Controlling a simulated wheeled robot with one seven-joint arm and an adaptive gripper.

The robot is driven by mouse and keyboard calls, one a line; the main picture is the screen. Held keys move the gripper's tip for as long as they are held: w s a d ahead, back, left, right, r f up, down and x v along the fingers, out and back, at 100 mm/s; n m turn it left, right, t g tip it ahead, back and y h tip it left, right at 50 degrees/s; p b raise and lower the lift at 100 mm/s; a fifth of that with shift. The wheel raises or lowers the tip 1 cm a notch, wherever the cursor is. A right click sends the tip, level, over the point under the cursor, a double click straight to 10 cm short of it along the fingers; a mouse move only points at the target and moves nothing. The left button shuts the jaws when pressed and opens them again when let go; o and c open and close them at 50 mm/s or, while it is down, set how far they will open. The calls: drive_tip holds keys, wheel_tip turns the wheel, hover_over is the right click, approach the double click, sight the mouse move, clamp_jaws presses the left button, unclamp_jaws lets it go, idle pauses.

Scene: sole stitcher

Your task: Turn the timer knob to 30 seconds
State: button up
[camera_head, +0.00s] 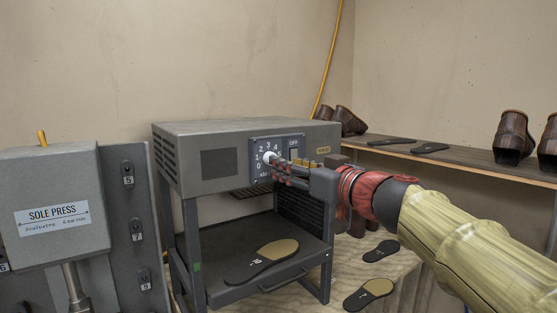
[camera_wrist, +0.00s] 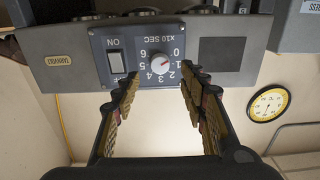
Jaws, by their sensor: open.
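The timer knob (camera_head: 268,157) is a small white round knob on the dark panel of the grey heater box. In the wrist view, which is upside down, the knob (camera_wrist: 159,62) sits amid a numbered dial marked x10 SEC. A small red mark on it appears to point near 1 or 2; I cannot tell exactly. My gripper (camera_head: 284,169) is at the panel in the head view, hiding part of the dial. In the wrist view my gripper (camera_wrist: 160,88) is open, its fingers spread to either side of the knob's line, with nothing between them.
A power switch (camera_wrist: 114,56) is beside the dial. The box stands on a dark frame with a tray (camera_head: 226,291) holding a sole. The sole press (camera_head: 52,205) stands at left. A shelf (camera_head: 470,158) at right bears shoes and soles. A yellow gauge (camera_wrist: 268,104) is on the wall.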

drive_tip(key=p+x, duration=0.1)
drive_tip(key=x, duration=0.4)
drive_tip(key=shift+w+a+f, duration=0.1)
drive_tip(key=shift+w+a, duration=0.15)
drive_tip(key=shift+w, duration=0.05)
drive_tip(key=c, duration=0.3)
drive_tip(key=c, duration=0.8)
clamp_jaws()
